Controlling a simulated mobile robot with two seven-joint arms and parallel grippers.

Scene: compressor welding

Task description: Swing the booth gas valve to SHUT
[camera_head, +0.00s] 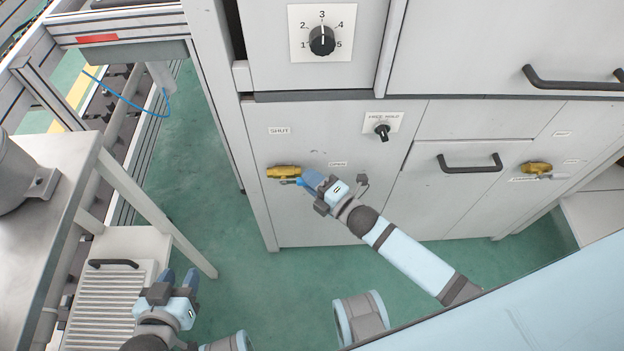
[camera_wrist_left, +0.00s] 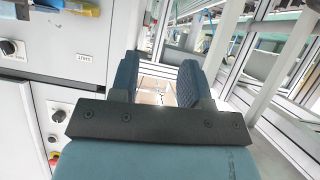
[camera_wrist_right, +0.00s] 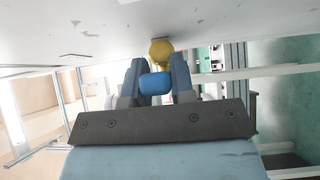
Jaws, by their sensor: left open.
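The gas valve has a brass body (camera_head: 284,171) low on the grey cabinet front, between a SHUT label (camera_head: 279,130) on its upper left and an OPEN label (camera_head: 337,163) on its right. Its lever points right and carries a blue grip (camera_head: 300,183). My right gripper (camera_head: 306,183) is at this lever. In the right wrist view the blue grip (camera_wrist_right: 155,83) sits between both fingertips, with the brass body (camera_wrist_right: 161,52) just beyond. My left gripper (camera_head: 178,278) is open and empty at lower left, apart from the cabinet. Its wrist view shows the valve (camera_wrist_left: 82,8) at the top edge.
A black knob (camera_head: 382,131) is above right of the valve. A second brass valve (camera_head: 536,168) and a black drawer handle (camera_head: 470,163) are further right. A grey table (camera_head: 75,165) stands at left, with a ribbed case (camera_head: 100,300) below. Green floor is clear between.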

